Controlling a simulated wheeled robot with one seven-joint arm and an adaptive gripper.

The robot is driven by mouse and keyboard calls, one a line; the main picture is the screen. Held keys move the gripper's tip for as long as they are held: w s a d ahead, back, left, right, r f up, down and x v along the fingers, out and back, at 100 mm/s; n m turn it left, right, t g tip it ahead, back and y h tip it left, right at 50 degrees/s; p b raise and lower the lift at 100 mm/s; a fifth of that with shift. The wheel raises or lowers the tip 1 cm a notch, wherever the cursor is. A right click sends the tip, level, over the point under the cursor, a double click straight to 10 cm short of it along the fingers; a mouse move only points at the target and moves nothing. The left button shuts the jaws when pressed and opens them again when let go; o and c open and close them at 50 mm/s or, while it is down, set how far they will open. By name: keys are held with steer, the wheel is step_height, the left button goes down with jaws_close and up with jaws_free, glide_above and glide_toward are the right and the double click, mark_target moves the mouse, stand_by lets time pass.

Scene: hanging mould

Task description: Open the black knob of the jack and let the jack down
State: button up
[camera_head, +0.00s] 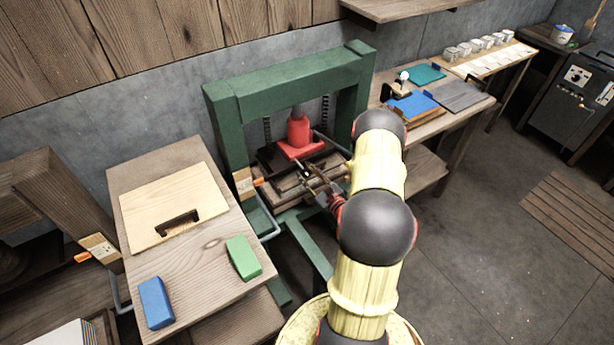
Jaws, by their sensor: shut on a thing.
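The red jack (299,133) stands upright inside the green press frame (227,113), on a dark plate above a wooden mould. A dark lever (331,144) sticks out to its right. My gripper (306,174) reaches in from the front right, its fingers at the front foot of the jack. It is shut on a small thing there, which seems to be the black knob. The knob itself is too small and too covered by the fingers to make out. My yellow and black arm hides part of the frame's right post.
A wooden table (185,262) at left holds a board (173,205) with a black handle, a green block (243,258) and a blue block (156,302). A bench with blue trays (413,104) stands behind right. Floor at right is clear before a slatted mat (572,215).

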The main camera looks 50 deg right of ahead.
steer(key=n+b, duration=0.1)
steer(key=n, duration=0.1)
steer(key=shift+n, duration=0.4)
steer(key=n+b, duration=0.2)
steer(key=n, duration=0.1)
steer(key=shift+f, duration=0.25)
steer(key=n+b, duration=0.4)
steer(key=n, duration=0.1)
steer(key=shift+s+a+f+g+h, duration=0.1)
steer(key=shift+a+g+h, duration=0.05)
steer(key=shift+g+h, duration=0.25)
steer(key=shift+a+n, duration=0.1)
steer(key=shift+n, duration=0.3)
steer(key=o, duration=1.1)
steer(key=shift+c, duration=0.2)
steer(key=shift+o, duration=0.7)
steer(key=shift+s, duration=0.1)
steer(key=v, duration=1.1)
steer(key=shift+s+r, duration=0.3)
